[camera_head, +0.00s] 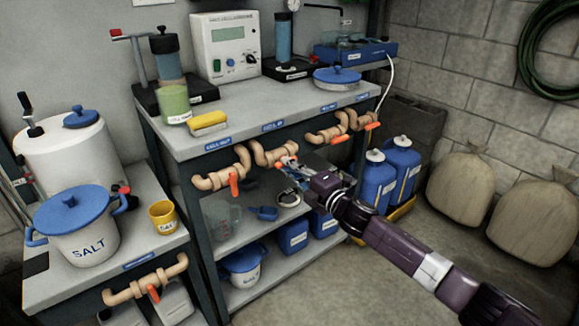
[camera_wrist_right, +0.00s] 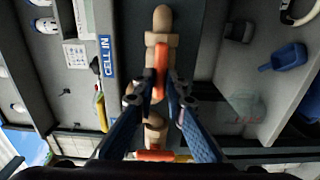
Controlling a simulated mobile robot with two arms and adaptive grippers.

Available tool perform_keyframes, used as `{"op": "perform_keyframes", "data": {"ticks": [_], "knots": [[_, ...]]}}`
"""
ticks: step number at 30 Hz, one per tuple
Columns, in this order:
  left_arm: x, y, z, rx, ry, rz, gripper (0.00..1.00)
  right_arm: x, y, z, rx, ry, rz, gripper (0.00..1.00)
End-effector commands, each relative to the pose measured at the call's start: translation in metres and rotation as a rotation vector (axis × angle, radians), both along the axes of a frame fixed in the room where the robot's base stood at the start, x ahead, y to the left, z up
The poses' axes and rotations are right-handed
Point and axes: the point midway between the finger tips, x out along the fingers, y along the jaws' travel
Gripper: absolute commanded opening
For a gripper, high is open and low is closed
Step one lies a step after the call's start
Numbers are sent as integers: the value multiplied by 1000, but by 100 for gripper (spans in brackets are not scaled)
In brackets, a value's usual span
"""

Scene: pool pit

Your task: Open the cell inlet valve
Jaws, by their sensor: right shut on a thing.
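The cell inlet valve is a tan pipe valve (camera_head: 263,154) with an orange handle, below the front edge of the bench. In the right wrist view, a blue "CELL IN" label (camera_wrist_right: 107,57) sits beside its pipe (camera_wrist_right: 161,20). Its orange handle (camera_wrist_right: 160,62) appears roughly in line with the pipe there. My right gripper (camera_head: 284,162) reaches this valve from the front right. In the right wrist view, its fingertips (camera_wrist_right: 161,90) are closed on either side of the orange handle. The gripper partly hides the handle in the head view. My left gripper is not in view.
Another valve (camera_head: 222,176) with a hanging orange handle is to the left, and one (camera_head: 333,130) is to the right. A lower left valve (camera_head: 145,287) is under the side table. Shelves below hold a jug (camera_head: 222,220) and blue containers (camera_head: 292,236). Sacks (camera_head: 458,188) stand right.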

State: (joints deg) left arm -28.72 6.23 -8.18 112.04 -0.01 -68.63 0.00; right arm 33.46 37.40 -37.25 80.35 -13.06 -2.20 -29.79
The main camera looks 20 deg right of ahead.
Motion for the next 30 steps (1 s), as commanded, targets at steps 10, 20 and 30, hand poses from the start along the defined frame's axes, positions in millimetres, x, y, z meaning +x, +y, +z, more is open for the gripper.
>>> {"op": "perform_keyframes", "data": {"ticks": [10, 20, 30], "knots": [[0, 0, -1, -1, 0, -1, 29, -1, 1, -2, -12, -1, 1, 0], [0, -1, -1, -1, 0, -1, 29, 0, 1, -1, -10, -2, 1, 29], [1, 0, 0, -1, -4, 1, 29, -6, -3, -1, -10, -2, -1, 29]]}}
